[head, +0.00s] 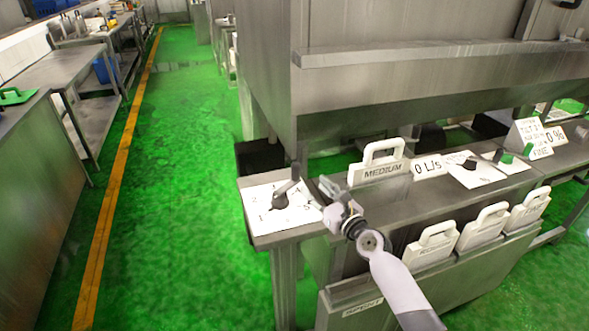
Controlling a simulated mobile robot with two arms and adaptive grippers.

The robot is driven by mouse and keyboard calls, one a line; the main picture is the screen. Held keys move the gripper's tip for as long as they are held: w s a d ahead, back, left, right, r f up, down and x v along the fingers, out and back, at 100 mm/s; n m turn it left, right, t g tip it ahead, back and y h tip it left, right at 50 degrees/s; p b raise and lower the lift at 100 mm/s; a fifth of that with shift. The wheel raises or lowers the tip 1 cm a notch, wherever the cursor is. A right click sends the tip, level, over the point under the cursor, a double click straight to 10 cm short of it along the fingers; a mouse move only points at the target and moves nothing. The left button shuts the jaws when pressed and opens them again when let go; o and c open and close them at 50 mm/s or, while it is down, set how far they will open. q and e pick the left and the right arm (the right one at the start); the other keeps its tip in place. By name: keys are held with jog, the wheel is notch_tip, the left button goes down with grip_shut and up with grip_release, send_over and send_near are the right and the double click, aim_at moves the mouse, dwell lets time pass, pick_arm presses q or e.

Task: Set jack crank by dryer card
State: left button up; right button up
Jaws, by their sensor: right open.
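A dark crank (281,196) stands on a white marked plate (257,197) at the left end of the steel bench; its handle points up and right. A white card with a handle, reading MEDIUM (380,170), stands upright on the bench to the right of the crank. My right gripper (336,207) is open, just right of the crank and in front of the MEDIUM card, apart from the crank as far as I can tell. My left gripper is out of view.
Several white handled cards (480,227) sit in a rack along the bench front. A 0 L/s sign (427,166) and a plate with dark knobs (478,170) lie farther right. A large steel machine (385,95) rises behind. Green floor (180,180) is clear to the left.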

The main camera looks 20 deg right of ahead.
aim_at(298, 172)
jog(key=b+x, duration=0.3)
jog(key=x, duration=0.7)
jog(key=shift+w+d+f, duration=0.1)
jog(key=shift+f, duration=0.1)
jog(key=shift+w+r+b, duration=0.1)
jog(key=shift+w+b, duration=0.2)
jog(key=shift+w, duration=0.3)
grip_shut()
